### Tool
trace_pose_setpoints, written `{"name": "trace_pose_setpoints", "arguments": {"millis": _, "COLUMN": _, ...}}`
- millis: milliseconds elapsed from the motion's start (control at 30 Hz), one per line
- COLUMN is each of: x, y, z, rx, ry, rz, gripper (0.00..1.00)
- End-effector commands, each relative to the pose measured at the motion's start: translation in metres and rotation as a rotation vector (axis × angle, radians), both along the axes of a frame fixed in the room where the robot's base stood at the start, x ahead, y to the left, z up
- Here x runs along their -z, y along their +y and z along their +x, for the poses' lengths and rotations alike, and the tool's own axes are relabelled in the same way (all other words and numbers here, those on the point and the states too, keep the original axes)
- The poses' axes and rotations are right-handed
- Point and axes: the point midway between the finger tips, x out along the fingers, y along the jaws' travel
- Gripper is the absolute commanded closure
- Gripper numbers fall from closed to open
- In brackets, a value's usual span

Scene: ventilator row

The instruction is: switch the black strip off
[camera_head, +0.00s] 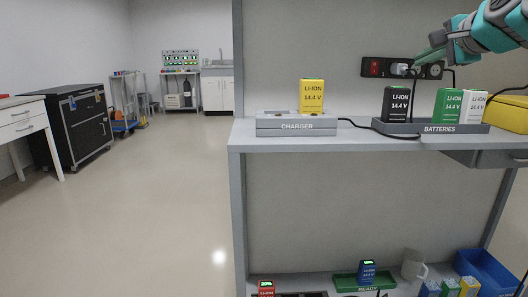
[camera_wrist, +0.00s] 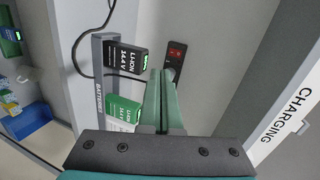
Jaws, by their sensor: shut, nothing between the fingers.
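The black strip (camera_head: 368,68) is fixed to the grey back panel above the shelf. It has a red switch (camera_head: 375,68) at its left end, and a white plug (camera_head: 398,69) sits in it to the right. My gripper (camera_head: 418,61) is shut and empty, in front of the strip's right part, to the right of the switch. In the wrist view the fingers (camera_wrist: 161,74) point toward the strip (camera_wrist: 170,72), and the red switch (camera_wrist: 175,50) shows beyond the fingertips. The fingers hide part of the strip. I cannot tell whether they touch it.
On the shelf below stand a grey charger (camera_head: 275,131) with a yellow battery (camera_head: 312,95), and a batteries tray (camera_head: 470,128) with black (camera_head: 396,104), green (camera_head: 447,104) and white (camera_head: 475,106) batteries. A yellow case (camera_head: 508,113) is at right. Black cables run near the strip.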

Motion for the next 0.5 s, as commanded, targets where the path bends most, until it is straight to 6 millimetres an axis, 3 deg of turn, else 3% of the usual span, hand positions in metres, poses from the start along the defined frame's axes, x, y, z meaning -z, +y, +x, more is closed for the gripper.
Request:
{"name": "trace_pose_setpoints", "arguments": {"millis": 367, "x": 0.071, "y": 0.075, "z": -0.01, "rx": -0.176, "ry": 0.169, "rz": -0.174, "gripper": 1.0}}
{"name": "trace_pose_setpoints", "arguments": {"millis": 500, "x": 0.123, "y": 0.118, "z": -0.029, "rx": -0.297, "ry": 0.282, "rz": -0.29, "gripper": 1.0}}
